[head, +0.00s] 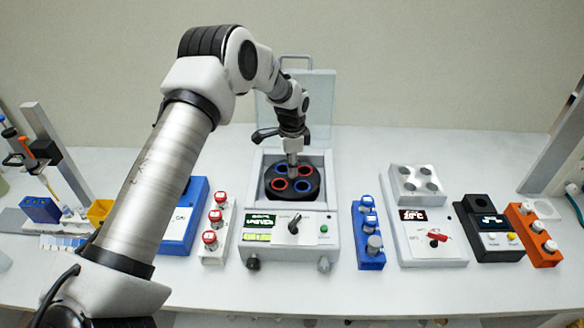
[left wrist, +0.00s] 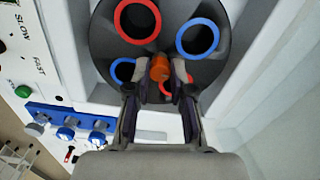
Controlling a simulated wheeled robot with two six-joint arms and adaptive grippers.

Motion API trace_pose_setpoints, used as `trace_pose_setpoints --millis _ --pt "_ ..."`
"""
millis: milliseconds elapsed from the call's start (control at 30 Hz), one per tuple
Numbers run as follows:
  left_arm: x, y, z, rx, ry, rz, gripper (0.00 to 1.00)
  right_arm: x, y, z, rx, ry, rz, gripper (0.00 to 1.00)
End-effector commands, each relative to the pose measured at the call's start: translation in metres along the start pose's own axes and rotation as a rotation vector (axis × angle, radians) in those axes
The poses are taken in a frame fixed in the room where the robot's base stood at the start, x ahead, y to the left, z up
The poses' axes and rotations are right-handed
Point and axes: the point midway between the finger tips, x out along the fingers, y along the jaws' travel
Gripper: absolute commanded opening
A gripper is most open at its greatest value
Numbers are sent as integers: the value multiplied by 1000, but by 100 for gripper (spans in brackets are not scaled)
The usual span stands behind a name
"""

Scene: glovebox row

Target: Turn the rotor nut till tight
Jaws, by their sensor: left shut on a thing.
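The black rotor (head: 313,190) sits in the open centrifuge (head: 256,217), with red and blue ringed holes; it also shows in the left wrist view (left wrist: 103,50). The orange rotor nut (left wrist: 160,66) is at the rotor's middle. My left gripper (head: 292,160) points down over the rotor's centre. In the left wrist view the fingers of my left gripper (left wrist: 160,75) are on either side of the nut and shut on it. In the head view the gripper hides the nut. My right gripper is not in view.
The centrifuge lid (head: 322,95) stands open behind the rotor. A rack of red-capped vials (head: 215,236) is left of the centrifuge, and a blue vial rack (head: 369,250) is right of it. A heater block (head: 425,245) stands further right.

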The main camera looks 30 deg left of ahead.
Motion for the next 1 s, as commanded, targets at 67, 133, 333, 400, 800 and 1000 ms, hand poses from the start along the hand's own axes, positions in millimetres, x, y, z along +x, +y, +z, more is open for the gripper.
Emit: trace_pose_setpoints --millis 67,133,333,400,800,1000 --pt "0 1 0 3 -1 2 0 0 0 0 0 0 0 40" --pt "0 1 0 2 -1 2 0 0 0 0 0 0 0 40" --pt "0 1 0 2 -2 2 47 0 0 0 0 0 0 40" --pt "0 1 0 1 -1 2 47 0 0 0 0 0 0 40" --pt "-31 0 -1 1 2 -1 47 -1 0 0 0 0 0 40" --pt "-83 -1 -1 2 1 -1 47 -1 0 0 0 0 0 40"
